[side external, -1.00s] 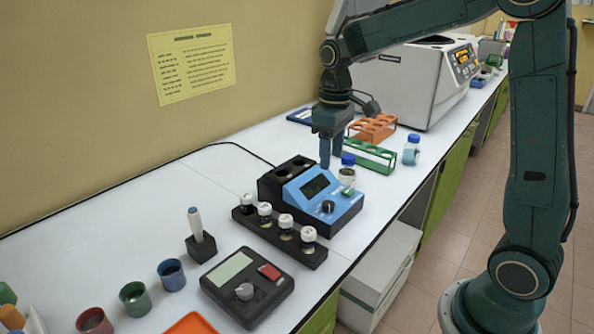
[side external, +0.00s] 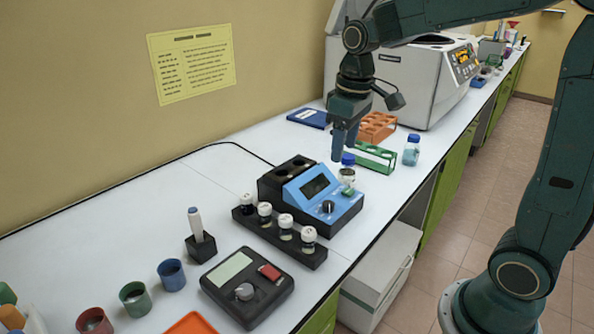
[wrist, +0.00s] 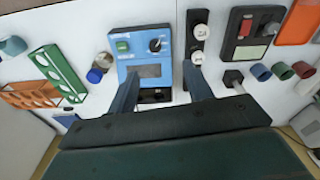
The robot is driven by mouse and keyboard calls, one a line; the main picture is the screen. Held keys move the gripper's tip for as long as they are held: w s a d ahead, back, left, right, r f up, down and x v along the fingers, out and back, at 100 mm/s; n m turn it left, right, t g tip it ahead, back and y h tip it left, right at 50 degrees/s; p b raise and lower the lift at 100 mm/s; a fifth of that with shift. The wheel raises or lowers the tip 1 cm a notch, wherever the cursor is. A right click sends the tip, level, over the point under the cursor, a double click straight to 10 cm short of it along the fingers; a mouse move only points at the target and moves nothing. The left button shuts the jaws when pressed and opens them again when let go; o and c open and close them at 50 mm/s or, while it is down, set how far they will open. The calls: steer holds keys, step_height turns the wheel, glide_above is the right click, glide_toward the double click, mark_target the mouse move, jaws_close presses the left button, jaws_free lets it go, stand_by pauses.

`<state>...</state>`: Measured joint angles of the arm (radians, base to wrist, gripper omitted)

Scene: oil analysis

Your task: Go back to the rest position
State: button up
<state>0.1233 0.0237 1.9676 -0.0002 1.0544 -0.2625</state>
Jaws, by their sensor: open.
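My gripper (side external: 345,140) hangs fingers down above the bench, over the area behind the blue device and near the green rack. In the wrist view my gripper (wrist: 161,78) has its two fingers apart with nothing between them. The blue and black device (side external: 312,195) stands below; it also shows in the wrist view (wrist: 145,50). A blue-capped vial (side external: 347,174) stands beside the device, close to the green rack (side external: 374,158), and appears in the wrist view (wrist: 98,68).
A black holder with white-capped vials (side external: 275,230) lies in front of the device. An orange rack (side external: 378,126), a blue-capped bottle (side external: 411,150) and a white centrifuge (side external: 400,85) stand behind. A black box with a dial (side external: 246,285) and coloured cups (side external: 172,275) are nearer.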

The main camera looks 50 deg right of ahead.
steer(key=s+a+r+t, duration=0.1)
steer(key=s+a+t, duration=0.1)
steer(key=s, duration=0.6)
steer(key=s+a+r+m+t, duration=0.1)
steer(key=s+a+t, duration=0.1)
steer(key=s, duration=0.7)
steer(key=shift+s+a+m, duration=0.15)
steer(key=shift+a+m, duration=0.05)
steer(key=shift+m, duration=0.1)
stand_by(0.3)
